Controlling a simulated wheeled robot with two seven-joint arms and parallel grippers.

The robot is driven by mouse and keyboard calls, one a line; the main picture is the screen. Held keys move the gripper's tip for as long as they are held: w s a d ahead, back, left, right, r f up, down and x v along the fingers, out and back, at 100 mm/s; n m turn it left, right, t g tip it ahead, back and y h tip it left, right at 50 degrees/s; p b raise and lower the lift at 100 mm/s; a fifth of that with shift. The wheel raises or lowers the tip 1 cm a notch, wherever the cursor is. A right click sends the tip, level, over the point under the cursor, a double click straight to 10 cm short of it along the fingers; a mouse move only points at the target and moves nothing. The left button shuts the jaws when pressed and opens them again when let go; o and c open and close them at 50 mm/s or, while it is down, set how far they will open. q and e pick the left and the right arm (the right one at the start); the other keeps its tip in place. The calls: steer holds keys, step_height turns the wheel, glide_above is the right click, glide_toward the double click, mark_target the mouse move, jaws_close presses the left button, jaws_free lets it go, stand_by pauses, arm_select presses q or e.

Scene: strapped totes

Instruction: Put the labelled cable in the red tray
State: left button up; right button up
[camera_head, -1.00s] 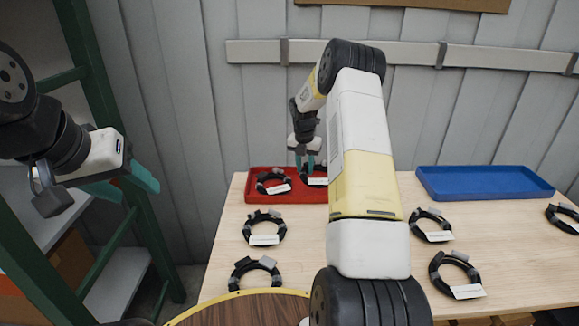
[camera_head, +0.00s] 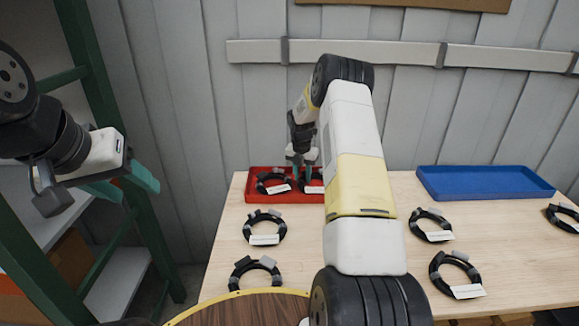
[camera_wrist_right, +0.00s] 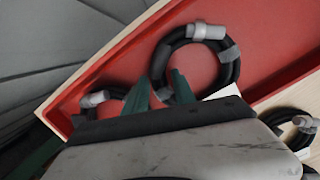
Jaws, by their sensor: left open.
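A black cable coil with a white label (camera_head: 313,187) is at the right part of the red tray (camera_head: 252,193), partly hidden by my right arm. My right gripper (camera_head: 304,163) points down over the tray. In the right wrist view my right gripper's fingers (camera_wrist_right: 160,84) straddle one side of this coil (camera_wrist_right: 229,65) and appear shut on it. I cannot tell whether the coil touches the tray floor. A second labelled coil (camera_head: 272,181) lies at the tray's left, beside the held one. My left gripper (camera_head: 122,184) is open and empty, away from the table at left.
Several more labelled black coils lie on the table, such as one at the left (camera_head: 265,227) and one at the right (camera_head: 455,275). An empty blue tray (camera_head: 485,183) stands at the back right. A green-framed shelf (camera_head: 95,115) stands at the left.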

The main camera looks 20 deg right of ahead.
steer(key=o, duration=0.3)
steer(key=shift+r, duration=0.1)
